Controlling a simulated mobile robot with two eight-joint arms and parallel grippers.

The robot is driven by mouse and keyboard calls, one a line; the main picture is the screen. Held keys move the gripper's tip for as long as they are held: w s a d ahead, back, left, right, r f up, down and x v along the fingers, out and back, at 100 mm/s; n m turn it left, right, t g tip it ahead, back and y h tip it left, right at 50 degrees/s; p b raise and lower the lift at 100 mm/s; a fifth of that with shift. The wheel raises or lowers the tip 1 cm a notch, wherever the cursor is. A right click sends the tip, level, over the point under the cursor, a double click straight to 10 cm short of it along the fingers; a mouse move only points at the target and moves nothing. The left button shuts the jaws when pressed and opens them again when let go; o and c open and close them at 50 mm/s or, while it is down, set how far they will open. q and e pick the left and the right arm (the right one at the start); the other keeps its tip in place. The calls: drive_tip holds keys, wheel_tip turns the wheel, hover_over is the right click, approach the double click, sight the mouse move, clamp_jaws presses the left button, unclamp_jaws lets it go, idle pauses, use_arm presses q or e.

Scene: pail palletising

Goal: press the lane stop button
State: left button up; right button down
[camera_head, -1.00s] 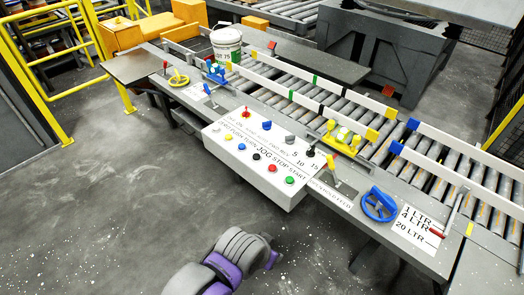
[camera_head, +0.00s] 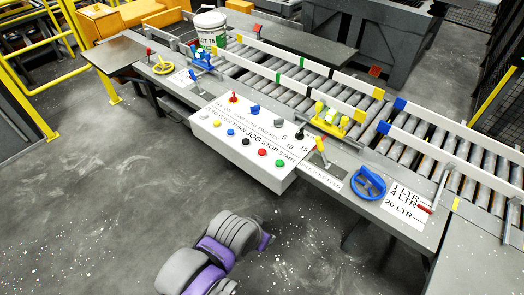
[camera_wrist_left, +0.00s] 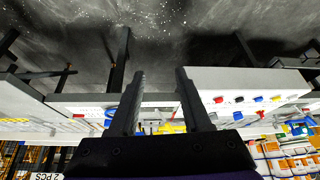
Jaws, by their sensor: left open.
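The lane stop button is the red button (camera_head: 262,151) on the sloping white control box (camera_head: 215,132), between a black button (camera_head: 245,141) and a green button (camera_head: 279,162). The word STOP is printed beside it. My left arm comes in at the bottom of the head view, in front of the box and apart from it; its fingertips cannot be made out there. In the left wrist view my left gripper (camera_wrist_left: 160,75) is open, with nothing between its fingers. The control box (camera_wrist_left: 250,82) shows there upside down, right of the fingers. My right gripper is not in view.
A blue handwheel (camera_head: 368,184) and a lever with a red grip (camera_head: 424,209) stand right of the box. Yellow clamps (camera_head: 332,120) and the roller conveyor (camera_head: 290,92) lie behind it. A white pail (camera_head: 210,32) stands on the conveyor. The floor in front is clear.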

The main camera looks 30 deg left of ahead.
use_arm(q)
clamp_jaws()
idle(1.5)
